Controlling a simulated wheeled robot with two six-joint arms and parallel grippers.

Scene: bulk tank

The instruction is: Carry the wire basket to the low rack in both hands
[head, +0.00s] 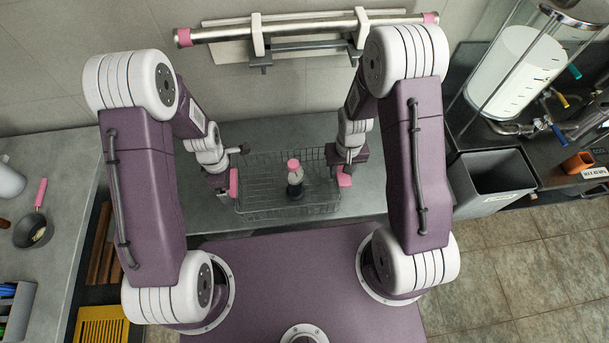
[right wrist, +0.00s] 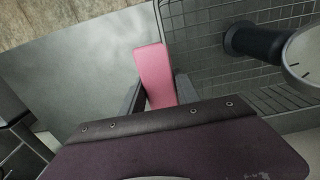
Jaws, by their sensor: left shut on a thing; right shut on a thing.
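The wire basket (head: 262,204) is a grey mesh box at the centre of the head view, over the grey counter between my two grippers. My left gripper (head: 232,184) is shut on a pink handle at the basket's left end. My right gripper (head: 344,176) is shut on the pink handle at its right end. In the right wrist view the pink handle (right wrist: 154,75) sits between the jaw fingers, with the basket mesh (right wrist: 207,75) beside it. Whether the basket touches the counter is hard to tell.
The grey counter (head: 370,195) is bare around the basket. A grey bin (head: 492,180) and a clear tank (head: 515,75) stand at the right. A small pan (head: 32,233) with a pink handle sits on the left counter. A metal rail (head: 300,32) runs along the wall.

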